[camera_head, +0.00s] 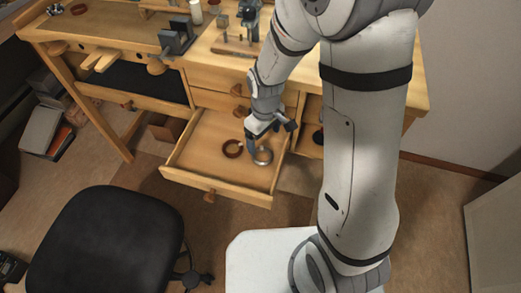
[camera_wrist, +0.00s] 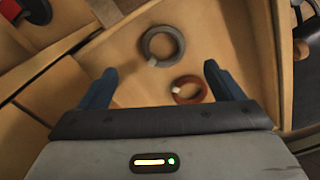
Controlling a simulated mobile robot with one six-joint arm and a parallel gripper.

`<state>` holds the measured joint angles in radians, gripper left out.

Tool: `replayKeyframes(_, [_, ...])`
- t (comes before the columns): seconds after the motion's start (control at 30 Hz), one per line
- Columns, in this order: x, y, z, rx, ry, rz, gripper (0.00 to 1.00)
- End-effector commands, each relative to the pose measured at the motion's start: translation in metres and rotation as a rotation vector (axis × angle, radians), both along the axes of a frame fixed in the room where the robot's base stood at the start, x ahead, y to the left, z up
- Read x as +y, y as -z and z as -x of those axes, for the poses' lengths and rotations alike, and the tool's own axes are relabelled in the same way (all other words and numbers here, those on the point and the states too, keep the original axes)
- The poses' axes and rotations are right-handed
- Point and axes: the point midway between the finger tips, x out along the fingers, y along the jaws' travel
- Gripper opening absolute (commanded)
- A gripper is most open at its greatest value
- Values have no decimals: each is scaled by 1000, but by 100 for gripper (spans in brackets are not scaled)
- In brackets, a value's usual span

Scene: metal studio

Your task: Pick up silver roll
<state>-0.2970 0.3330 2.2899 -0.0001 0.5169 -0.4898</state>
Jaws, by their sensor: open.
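The silver roll (camera_wrist: 163,43) is a grey ring of tape with a pale tag, lying in the open wooden drawer. In the head view my gripper (camera_head: 259,136) is over the drawer; any gap to the silver roll is hard to judge.
A reddish-brown roll (camera_wrist: 189,90) lies in the same drawer, close to the silver one. The drawer (camera_head: 190,165) has raised wooden walls around both. The workbench (camera_head: 215,65) stands behind it. A black chair (camera_head: 105,240) stands at the front left.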

Motion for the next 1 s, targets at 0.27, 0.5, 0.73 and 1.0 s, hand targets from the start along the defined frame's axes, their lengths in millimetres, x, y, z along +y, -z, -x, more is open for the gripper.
replayKeyframes(0.27, [1, 31, 0, 4, -5, 1, 87])
replayKeyframes(0.5, [5, 65, 1, 6, -4, 1, 87])
replayKeyframes(0.73, [5, 79, 0, 2, -2, 1, 87])
replayKeyframes(1.0, [5, 79, 0, 1, -2, 0, 79])
